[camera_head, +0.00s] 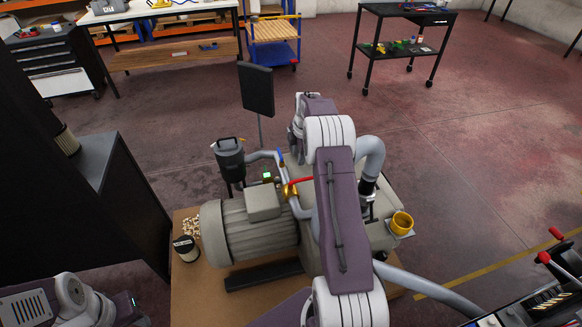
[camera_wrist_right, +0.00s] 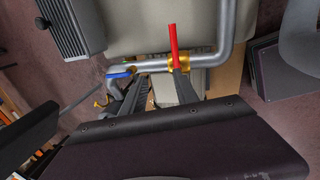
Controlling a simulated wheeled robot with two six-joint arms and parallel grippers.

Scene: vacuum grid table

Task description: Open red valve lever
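The red valve lever (camera_wrist_right: 173,42) sticks out from a brass valve body (camera_wrist_right: 180,62) on a grey pipe in the right wrist view. It lies crosswise to that pipe. In the head view the red lever (camera_head: 300,180) shows just left of my purple right arm link, which hides part of the pump. My right gripper (camera_wrist_right: 158,92) has its two dark fingers apart, with nothing seen between them. One fingertip is close to the brass valve; I cannot tell whether it touches. My left arm is at the lower left of the head view, its gripper not visible.
A blue lever (camera_wrist_right: 121,75) sits on the same pipe, left of the red one. A grey motor (camera_head: 245,228), a dark canister (camera_head: 230,160) and a dark panel on a pole (camera_head: 257,90) stand close by. Open floor lies to the right.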

